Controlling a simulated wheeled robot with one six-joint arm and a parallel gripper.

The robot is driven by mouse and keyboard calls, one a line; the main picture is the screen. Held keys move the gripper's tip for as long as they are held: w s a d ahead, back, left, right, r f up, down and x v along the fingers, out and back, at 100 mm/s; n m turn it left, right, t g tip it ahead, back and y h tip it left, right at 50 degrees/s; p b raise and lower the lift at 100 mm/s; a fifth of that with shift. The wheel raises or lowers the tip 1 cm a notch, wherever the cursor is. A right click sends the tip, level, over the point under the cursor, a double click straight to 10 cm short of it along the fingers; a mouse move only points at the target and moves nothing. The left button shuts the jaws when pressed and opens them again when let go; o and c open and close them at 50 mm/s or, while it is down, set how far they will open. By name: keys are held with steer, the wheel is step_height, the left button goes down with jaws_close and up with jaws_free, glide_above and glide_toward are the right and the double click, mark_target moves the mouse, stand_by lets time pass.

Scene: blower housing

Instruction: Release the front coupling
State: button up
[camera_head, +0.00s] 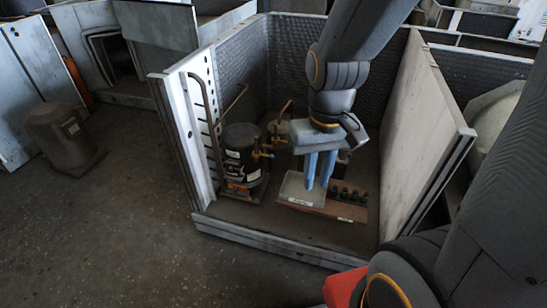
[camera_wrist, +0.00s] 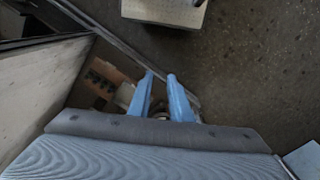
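My gripper (camera_head: 318,187) points down inside the open-fronted housing, above a pale labelled tray. Its two blue fingers are apart with a narrow gap; they also show in the wrist view (camera_wrist: 161,75). A small pale round shape shows between the finger bases in the wrist view; I cannot tell what it is. A black compressor (camera_head: 241,155) stands to the left of my gripper. Fittings with blue and yellow parts (camera_head: 262,154) sit on its right side, clear of the fingers. I cannot tell which fitting is the front coupling.
The pale tray (camera_head: 297,187) and several dark knobs (camera_head: 349,194) sit on a brown board (camera_head: 335,209). The housing has a slotted left panel (camera_head: 191,130), a tall right wall (camera_head: 415,130) and a low front sill (camera_head: 270,243). Open floor (camera_head: 120,220) lies to the left.

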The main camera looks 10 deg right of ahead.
steer(key=shift+t, duration=0.9)
steer(key=w+f+b, duration=0.1)
steer(key=w+f, duration=0.1)
steer(key=w, duration=0.6)
steer(key=w+f+b, duration=0.1)
steer(key=w+f, duration=0.1)
steer(key=w, duration=0.6)
steer(key=w+f+b, duration=0.1)
steer(key=w+f, duration=0.2)
steer(key=w, duration=0.5)
steer(key=shift+w+a+f+b, duration=0.1)
steer(key=shift+w+a+b, duration=0.05)
steer(key=shift+w+b, duration=0.2)
jaws_close()
steer(key=w+f+t+b, duration=0.1)
steer(key=w+f, duration=0.5)
steer(key=w, duration=0.4)
steer(key=w+f+t+b, duration=0.1)
steer(key=w+f+b, duration=0.1)
steer(key=w+f, duration=0.4)
steer(key=w, duration=0.5)
steer(key=shift+a+f+n+b, duration=0.2)
steer(key=shift+n+b, duration=0.1)
steer(key=shift+n, duration=0.1)
step_height(320, 180, down, 10)
steer(key=p, duration=0.1)
steer(key=shift+s+p, duration=0.25)
steer(key=shift+p, duration=0.1)
